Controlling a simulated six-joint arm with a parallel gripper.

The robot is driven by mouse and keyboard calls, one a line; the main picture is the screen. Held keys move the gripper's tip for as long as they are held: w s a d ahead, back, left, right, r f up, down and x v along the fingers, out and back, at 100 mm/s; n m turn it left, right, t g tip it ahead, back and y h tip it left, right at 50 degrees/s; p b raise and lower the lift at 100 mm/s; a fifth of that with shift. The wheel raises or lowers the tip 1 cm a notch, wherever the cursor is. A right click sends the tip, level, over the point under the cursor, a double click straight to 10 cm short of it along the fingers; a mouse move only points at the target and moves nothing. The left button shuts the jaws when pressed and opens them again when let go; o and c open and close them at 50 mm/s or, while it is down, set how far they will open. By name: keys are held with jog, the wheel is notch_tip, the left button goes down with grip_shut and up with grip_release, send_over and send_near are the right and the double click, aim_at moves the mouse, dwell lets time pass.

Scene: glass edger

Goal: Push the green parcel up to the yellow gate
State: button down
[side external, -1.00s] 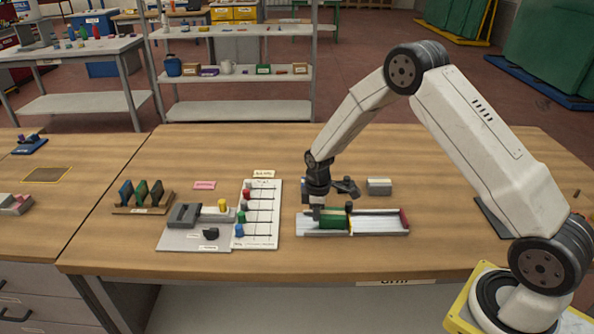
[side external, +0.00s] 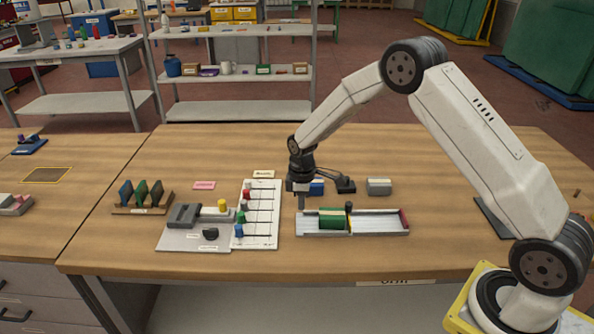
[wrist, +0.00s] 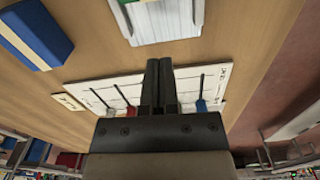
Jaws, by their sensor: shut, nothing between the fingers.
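The green parcel (side external: 331,219) lies in the grey channel tray (side external: 380,225), left of the thin yellow gate (side external: 348,223). Its right end is at or very close to the gate; I cannot tell whether they touch. My gripper (side external: 301,207) is shut and empty, pointing down near the tray's left end, apart from the parcel. In the wrist view the shut fingers (wrist: 158,68) show in front of the tray's end (wrist: 165,22). Only a sliver of green shows at the top edge there, and the gate is out of view.
A blue box (side external: 317,188) stands behind the tray, with a grey block (side external: 379,187) to its right. A white board with coloured pegs (side external: 263,232) lies just left of my gripper. A red end piece (side external: 404,219) closes the tray's right end.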

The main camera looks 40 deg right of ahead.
aim_at(335, 213)
notch_tip(335, 213, up, 6)
dwell(0.4)
jog(key=shift+r, duration=0.1)
jog(key=c, duration=0.6)
grip_release()
jog(key=shift+s+d, duration=0.1)
jog(key=shift+d, duration=0.05)
jog(key=o, duration=0.3)
jog(key=shift+s+d, duration=0.25)
jog(key=o, duration=0.3)
jog(key=s+d, duration=0.1)
jog(key=s, duration=0.1)
jog(key=s+d+f, duration=0.1)
jog(key=s+d, duration=0.1)
jog(key=s+d+f, duration=0.1)
jog(key=s+d, duration=0.1)
jog(key=shift+d+f, duration=0.1)
jog(key=shift+d, duration=0.05)
jog(key=shift+f, duration=0.1)
jog(key=shift+f, duration=3.85)
jog(key=shift+c, duration=0.2)
